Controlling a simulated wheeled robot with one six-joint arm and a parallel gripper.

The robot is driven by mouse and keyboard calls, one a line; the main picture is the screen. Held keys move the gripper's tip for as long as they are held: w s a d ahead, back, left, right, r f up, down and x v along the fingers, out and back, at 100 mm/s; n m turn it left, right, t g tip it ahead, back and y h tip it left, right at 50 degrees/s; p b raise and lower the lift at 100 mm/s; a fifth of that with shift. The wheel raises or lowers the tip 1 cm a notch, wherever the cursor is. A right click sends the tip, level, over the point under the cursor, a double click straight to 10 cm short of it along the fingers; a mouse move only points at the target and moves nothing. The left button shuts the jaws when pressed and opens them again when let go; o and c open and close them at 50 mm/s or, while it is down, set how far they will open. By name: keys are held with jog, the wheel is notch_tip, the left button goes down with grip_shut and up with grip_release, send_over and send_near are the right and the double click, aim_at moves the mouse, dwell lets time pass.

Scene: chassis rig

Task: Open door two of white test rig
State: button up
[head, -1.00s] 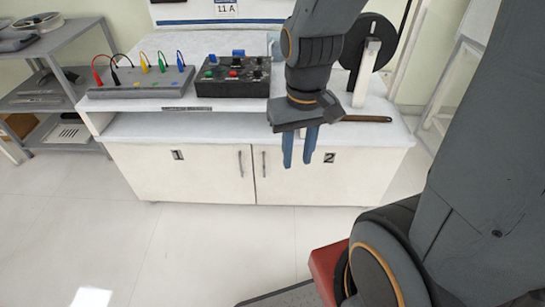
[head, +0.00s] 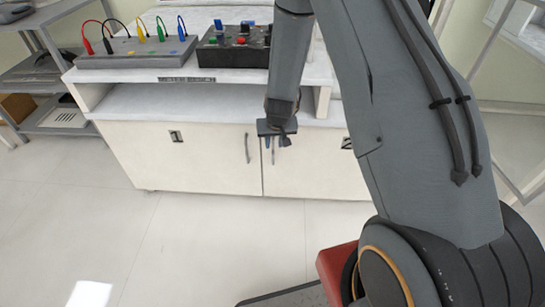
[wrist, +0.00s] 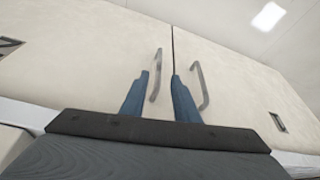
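The white test rig (head: 215,98) has two cabinet doors below its shelf. Door two (head: 312,172) is the right one in the head view and is closed; my arm partly covers its number. In the wrist view, door two (wrist: 75,65) is on the left. My gripper (head: 276,141) is in front of door two's handle (head: 273,157) in the head view and partly hides it. In the wrist view, my gripper (wrist: 160,90) is open, with door two's grey handle (wrist: 156,75) between its blue fingers. Contact is not clear.
Door one (head: 185,162) is closed, and its handle (wrist: 201,86) stands just right of the right finger in the wrist view. A black control box (head: 235,46) and a grey block with coloured leads (head: 130,53) sit on top. The floor before the rig is clear.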

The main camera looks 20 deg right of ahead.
aim_at(273, 150)
jog(key=b+x, duration=0.1)
jog(key=x, duration=0.8)
jog(key=shift+w+d+f, duration=0.15)
jog(key=shift+f, duration=0.05)
grip_shut()
